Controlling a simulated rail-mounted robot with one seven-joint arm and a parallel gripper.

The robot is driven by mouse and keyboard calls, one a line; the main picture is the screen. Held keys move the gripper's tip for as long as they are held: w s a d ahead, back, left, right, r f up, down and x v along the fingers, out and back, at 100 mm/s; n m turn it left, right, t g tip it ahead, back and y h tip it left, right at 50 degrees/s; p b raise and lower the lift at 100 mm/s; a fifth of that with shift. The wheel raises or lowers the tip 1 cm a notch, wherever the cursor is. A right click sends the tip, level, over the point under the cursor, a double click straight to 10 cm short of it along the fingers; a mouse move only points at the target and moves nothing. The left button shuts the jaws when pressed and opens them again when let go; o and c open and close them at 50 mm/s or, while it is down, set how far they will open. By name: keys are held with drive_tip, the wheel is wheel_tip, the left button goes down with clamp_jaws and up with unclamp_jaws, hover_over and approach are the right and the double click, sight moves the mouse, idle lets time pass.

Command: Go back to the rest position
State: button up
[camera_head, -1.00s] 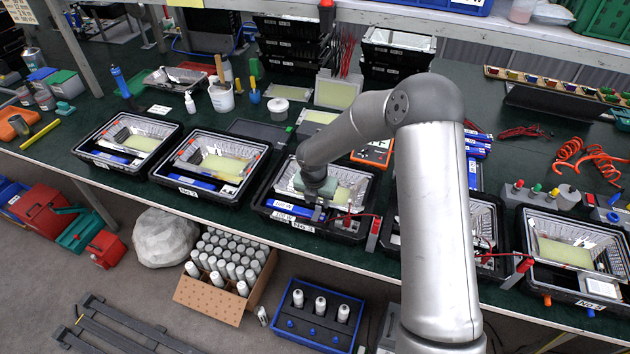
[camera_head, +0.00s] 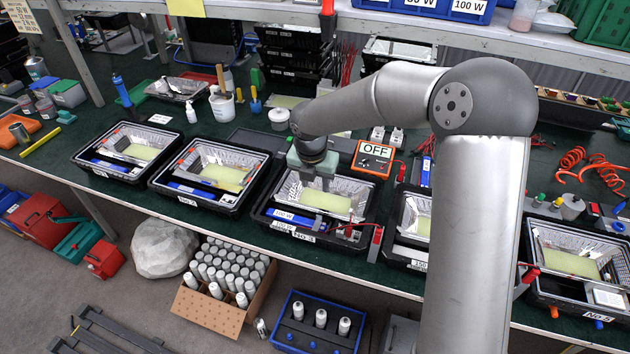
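My gripper (camera_head: 311,180) hangs above the floodlight housing No 3 (camera_head: 262,208), near its far inner side. The light green gripper body shows, but its fingers are small and blend with the bright reflector, so I cannot tell whether they are open or shut. The No 3 housing is black with a shiny reflector, a pale yellow panel and a blue 100 W part (camera_head: 291,214) at its front. A red clip with a red lead (camera_head: 350,230) sits at its front right corner.
Two more housings stand left, one of them in the middle (camera_head: 238,145). Another (camera_head: 398,245) is partly behind my arm, and No 5 (camera_head: 545,290) is at right. An orange meter (camera_head: 373,158) reading OFF stands behind No 3. A shelf (camera_head: 350,22) crosses the back.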

drive_tip(key=s+d+r+m+h, duration=0.1)
drive_tip(key=s+d+r+m, duration=0.2)
drive_tip(key=s+d+m, duration=0.35)
drive_tip(key=s+d+r+m+h, duration=0.1)
drive_tip(key=s+d+r+m, duration=0.3)
drive_tip(key=s+m, duration=0.45)
drive_tip(key=s+d+m+y+b, duration=0.1)
drive_tip(key=s+d+m, duration=0.3)
drive_tip(key=s+m, duration=1.1)
drive_tip(key=shift+m+g+y, duration=0.4)
drive_tip(key=shift+m+y, duration=0.4)
drive_tip(key=shift+m, duration=0.3)
